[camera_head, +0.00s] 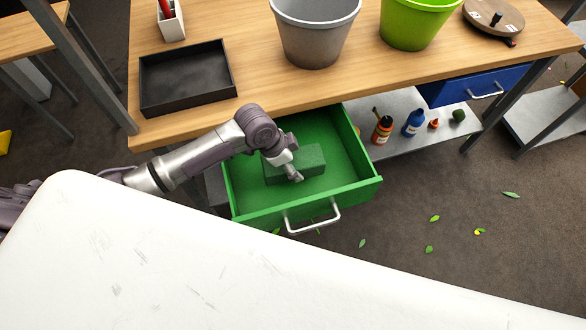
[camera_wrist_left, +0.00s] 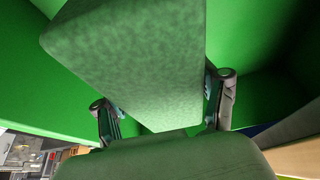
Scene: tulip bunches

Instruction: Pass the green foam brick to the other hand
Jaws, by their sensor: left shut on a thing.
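The green foam brick (camera_head: 313,158) is inside the open green drawer (camera_head: 350,190), over its floor; I cannot tell whether it still touches the floor. My left gripper (camera_head: 291,172) reaches down into the drawer from the left and is shut on the brick, hiding part of it. In the left wrist view, the brick (camera_wrist_left: 155,60) fills the middle between the two fingers of the left gripper (camera_wrist_left: 163,98). My right gripper is in neither view.
The wooden table (camera_head: 270,85) above the drawer carries a black tray (camera_head: 187,78), a grey pot (camera_head: 314,30) and a lime pot (camera_head: 413,22). Small bottles (camera_head: 383,130) stand on the lower shelf. A white surface (camera_head: 180,260) fills the foreground. Leaves lie on the floor.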

